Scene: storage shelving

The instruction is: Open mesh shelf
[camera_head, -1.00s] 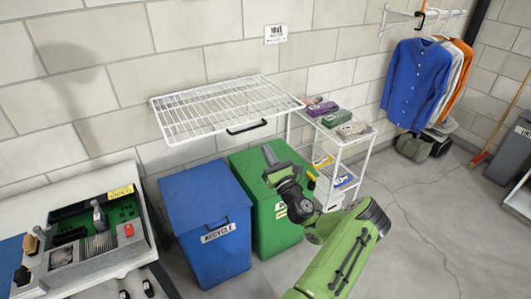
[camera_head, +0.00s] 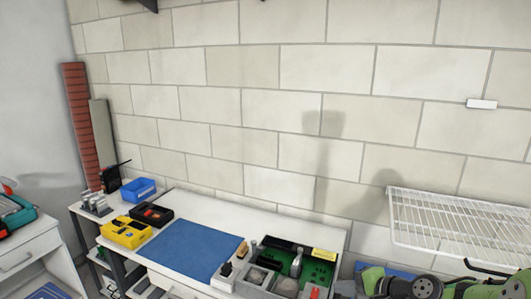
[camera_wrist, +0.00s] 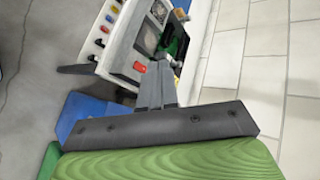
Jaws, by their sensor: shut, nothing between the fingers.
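The white wire mesh shelf (camera_head: 455,222) is on the wall at the right of the head view, cut off by the right edge. Part of my green arm is below the shelf at the bottom right corner; I cannot make out the fingertips there. In the wrist view, my gripper (camera_wrist: 158,78) has its dark fingers together and empty. The mesh shelf does not show in the wrist view, and no contact between gripper and handle is visible.
A white workbench (camera_head: 325,233) holds a blue mat (camera_head: 190,249), a yellow box (camera_head: 125,233) and a device with a green panel (camera_head: 318,273). The wrist view shows a control panel (camera_wrist: 120,42) with coloured knobs and a blue bin (camera_wrist: 82,112). Grey floor (camera_wrist: 35,60) is clear at left.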

